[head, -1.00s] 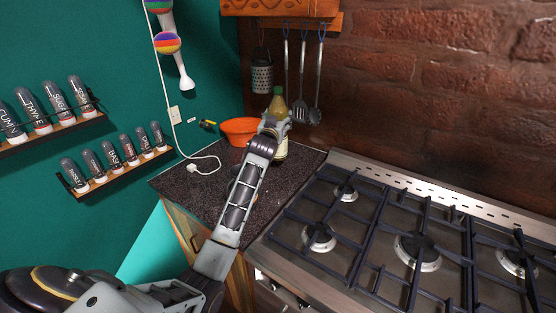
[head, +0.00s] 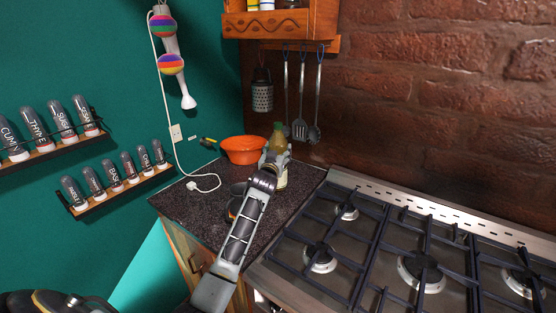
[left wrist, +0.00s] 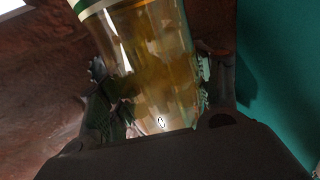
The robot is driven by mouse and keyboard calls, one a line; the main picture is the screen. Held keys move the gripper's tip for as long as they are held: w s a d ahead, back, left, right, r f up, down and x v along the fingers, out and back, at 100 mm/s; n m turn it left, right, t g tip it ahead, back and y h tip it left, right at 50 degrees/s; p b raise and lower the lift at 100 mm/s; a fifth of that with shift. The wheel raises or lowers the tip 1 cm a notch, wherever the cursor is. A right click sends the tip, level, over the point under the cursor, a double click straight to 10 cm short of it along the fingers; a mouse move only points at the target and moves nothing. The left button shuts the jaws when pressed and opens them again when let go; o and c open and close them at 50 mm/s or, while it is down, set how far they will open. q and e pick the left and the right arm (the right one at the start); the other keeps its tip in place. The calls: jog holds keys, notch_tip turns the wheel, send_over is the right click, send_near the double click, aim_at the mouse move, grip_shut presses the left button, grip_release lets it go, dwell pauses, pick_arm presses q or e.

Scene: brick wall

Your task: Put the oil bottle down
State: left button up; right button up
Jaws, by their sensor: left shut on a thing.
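The oil bottle (head: 278,138) has a green cap, amber contents and a pale label band low down. It stands upright at the back of the dark speckled counter (head: 212,207), by the brick wall. My left gripper (head: 274,160) is shut around its middle. In the left wrist view the bottle (left wrist: 155,65) fills the space between the two toothed fingers. The arm partly hides the bottle's lower part and base, so I cannot tell whether it touches the counter. My right gripper is not in view.
An orange bowl (head: 243,150) stands just left of the bottle. A dark round object (head: 236,207) sits partly behind my arm. A white plug and cable (head: 203,183) lie on the counter. The gas hob (head: 400,255) is at the right. Utensils (head: 300,100) hang above.

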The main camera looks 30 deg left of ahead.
pick_arm(q)
notch_tip(320, 180, down, 3)
jog(key=shift+f, duration=0.15)
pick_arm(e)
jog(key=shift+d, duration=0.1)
pick_arm(q)
jog(key=shift+f, duration=0.1)
jog(key=o, duration=1.8)
jog(key=shift+f, duration=0.1)
jog(key=shift+c, duration=0.2)
jog(key=v, duration=1.2)
jog(key=shift+b, duration=0.45)
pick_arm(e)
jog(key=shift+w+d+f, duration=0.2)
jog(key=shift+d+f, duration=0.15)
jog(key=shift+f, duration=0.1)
